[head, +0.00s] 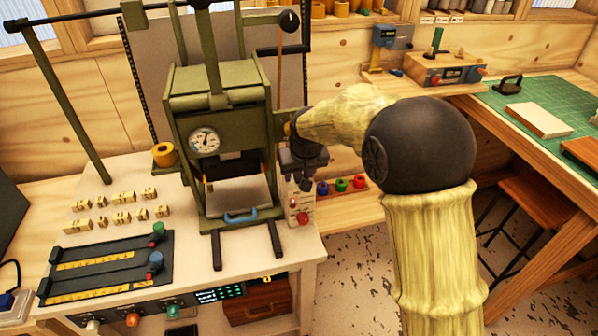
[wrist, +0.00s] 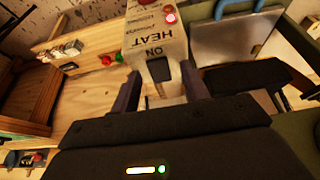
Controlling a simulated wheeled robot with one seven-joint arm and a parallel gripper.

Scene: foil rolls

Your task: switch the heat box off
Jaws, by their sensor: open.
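The heat box (wrist: 157,38) is a cream box lettered HEAT and ON, at the top middle of the wrist view. A dark switch (wrist: 158,70) sits below the word ON; I cannot tell which way it is tipped. A red lamp (wrist: 170,18) on the box looks bright. In the head view the heat box (head: 301,203) stands right of the green press, its upper part hidden by my gripper (head: 304,165). In the wrist view my gripper (wrist: 161,82) is open, its fingers apart on either side of the switch, with nothing between them seen held.
The green press (head: 215,130) with a dial stands close left of my gripper. Small coloured pots (head: 340,185) sit on a wooden rack to the right. Brass type pieces (head: 122,198) lie on the white table. A green-matted bench (head: 545,95) is at far right.

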